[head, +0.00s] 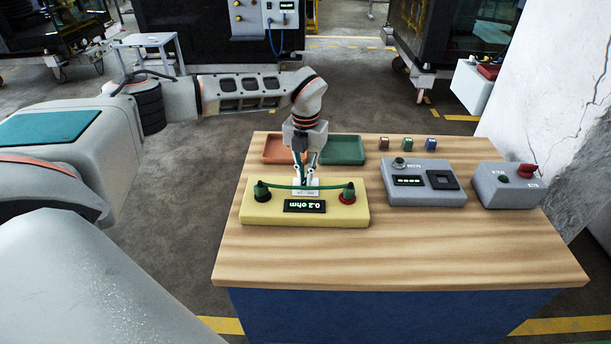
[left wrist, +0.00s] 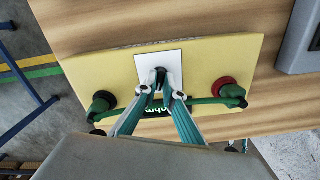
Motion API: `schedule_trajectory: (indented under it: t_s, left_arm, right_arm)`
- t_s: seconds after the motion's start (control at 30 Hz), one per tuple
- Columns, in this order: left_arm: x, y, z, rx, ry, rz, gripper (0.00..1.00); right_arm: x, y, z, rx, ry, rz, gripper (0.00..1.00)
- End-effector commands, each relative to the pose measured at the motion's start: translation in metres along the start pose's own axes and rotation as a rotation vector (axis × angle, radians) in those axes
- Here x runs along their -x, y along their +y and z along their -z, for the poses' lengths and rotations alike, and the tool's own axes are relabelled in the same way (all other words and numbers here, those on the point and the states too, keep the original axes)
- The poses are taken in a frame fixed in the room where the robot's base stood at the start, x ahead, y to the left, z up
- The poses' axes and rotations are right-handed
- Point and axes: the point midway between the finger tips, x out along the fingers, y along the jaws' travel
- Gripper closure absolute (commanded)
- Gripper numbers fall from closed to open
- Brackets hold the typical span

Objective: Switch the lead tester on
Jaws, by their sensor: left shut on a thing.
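The lead tester (head: 230,215) is a yellow box on the wooden table, with a black post (head: 261,191) and a red post (head: 347,193). A green lead (head: 280,187) spans the posts. Its lit display (head: 305,206) shows 0.2 ohm, upside down in the head view. A white switch plate (left wrist: 146,60) is behind the display. My left gripper (head: 305,180) points down at this plate. In the left wrist view its fingertips (left wrist: 161,80) are closed on the small dark switch lever, which they mostly hide.
An orange tray (head: 275,149) and a green tray (head: 343,150) lie behind the tester. Two grey boxes (head: 425,195) (head: 507,195) stand to the right, with several small coloured blocks behind. The front of the table is clear.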

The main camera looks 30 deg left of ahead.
Motion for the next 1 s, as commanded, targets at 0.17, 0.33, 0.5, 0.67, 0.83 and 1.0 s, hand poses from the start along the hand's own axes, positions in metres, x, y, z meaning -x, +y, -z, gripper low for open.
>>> schedule_trajectory:
  t_s: [0.17,0.33,0.5,0.67,0.83,1.0]
  left_arm:
    - [0.0008,0.0,-0.0006,-0.103,-0.002,0.0,1.0]
    - [0.0005,0.0002,-0.0006,-0.165,-0.002,0.0,1.0]
    - [0.0005,0.0001,-0.0006,-0.195,-0.002,0.0,1.0]
    - [0.0005,0.0001,-0.0005,-0.204,-0.002,0.0,1.0]
    - [0.0005,0.0001,-0.0005,-0.204,-0.002,0.0,1.0]
    - [0.0005,0.0,-0.0005,-0.204,-0.002,0.0,0.76]
  right_arm:
    - [0.0,-0.0001,0.0,0.0,0.0,0.0,0.56]
    - [0.0001,0.0001,-0.0002,0.002,0.0,0.001,0.56]
    - [0.0004,0.0014,-0.0011,0.009,-0.001,0.002,0.56]
    - [0.0006,0.0026,-0.0018,0.014,-0.002,0.002,0.56]
    - [0.0006,0.0024,-0.0016,0.014,-0.001,0.003,0.56]
    - [0.0005,0.0016,-0.0012,0.011,-0.001,0.003,0.56]
